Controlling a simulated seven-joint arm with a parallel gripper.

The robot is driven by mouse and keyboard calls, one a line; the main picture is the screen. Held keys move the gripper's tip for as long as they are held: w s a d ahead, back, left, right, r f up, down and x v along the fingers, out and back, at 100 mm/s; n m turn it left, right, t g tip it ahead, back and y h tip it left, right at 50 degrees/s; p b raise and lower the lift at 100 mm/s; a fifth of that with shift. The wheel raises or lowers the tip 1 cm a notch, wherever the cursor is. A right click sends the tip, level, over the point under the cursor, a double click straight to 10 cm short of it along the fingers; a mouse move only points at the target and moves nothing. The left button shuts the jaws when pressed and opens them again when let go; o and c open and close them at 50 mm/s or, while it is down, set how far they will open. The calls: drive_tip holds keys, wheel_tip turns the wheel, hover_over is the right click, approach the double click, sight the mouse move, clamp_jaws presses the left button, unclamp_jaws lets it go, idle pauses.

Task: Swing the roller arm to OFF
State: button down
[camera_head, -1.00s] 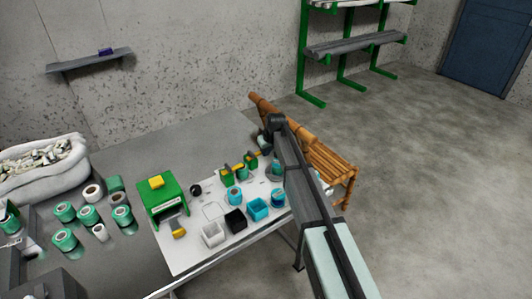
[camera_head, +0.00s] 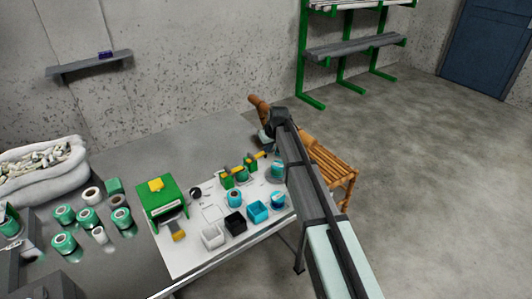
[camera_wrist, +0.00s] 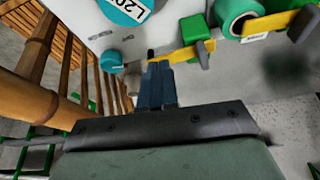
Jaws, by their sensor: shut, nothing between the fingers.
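No OFF mark is readable. In the head view the green devices with yellow arms (camera_head: 227,178) stand near the white board's far edge, and my arm hides part of that area.
A teal knob (camera_wrist: 112,60) and a teal labelled roll (camera_wrist: 124,10) are close by. A wooden bench (camera_head: 333,171) stands right of the table. Small bins (camera_head: 235,222), a green press-like device (camera_head: 159,200) and green rolls (camera_head: 64,243) lie to the left.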

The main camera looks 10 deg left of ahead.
drive_tip(key=v, duration=0.9)
drive_tip(key=w+d+f+m+t+h, duration=0.1)
drive_tip(key=w+d+f+m, duration=0.15)
drive_tip(key=d+f, duration=0.9)
drive_tip(key=w+d+f+m+t+h, duration=0.1)
drive_tip(key=w+d+f+m, duration=0.15)
drive_tip(key=d+f, duration=0.9)
drive_tip(key=s+d+f+h, duration=0.1)
drive_tip(key=s+d+f, duration=0.15)
drive_tip(key=d, duration=0.25)
drive_tip(key=s+d+f, duration=0.2)
drive_tip(key=d+f, duration=0.2)
drive_tip(key=d, duration=0.2)
drive_tip(key=s+a+f+m+g, duration=0.1)
drive_tip(key=s+f+g, duration=0.1)
drive_tip(key=s+f, duration=0.6)
drive_tip(key=s+f+g, duration=0.2)
drive_tip(key=s+f, duration=0.1)
drive_tip(key=s, duration=0.9)
drive_tip(key=s+a+f+m+g, duration=0.1)
drive_tip(key=s+f+g, duration=0.1)
drive_tip(key=s+f, duration=0.6)
drive_tip(key=s+a+g, duration=0.1)
drive_tip(key=s+g, duration=0.5)
drive_tip(key=s, duration=2.6)
drive_tip(key=shift+s+a+f+m, duration=0.15)
drive_tip(key=shift+s+a+m, duration=0.25)
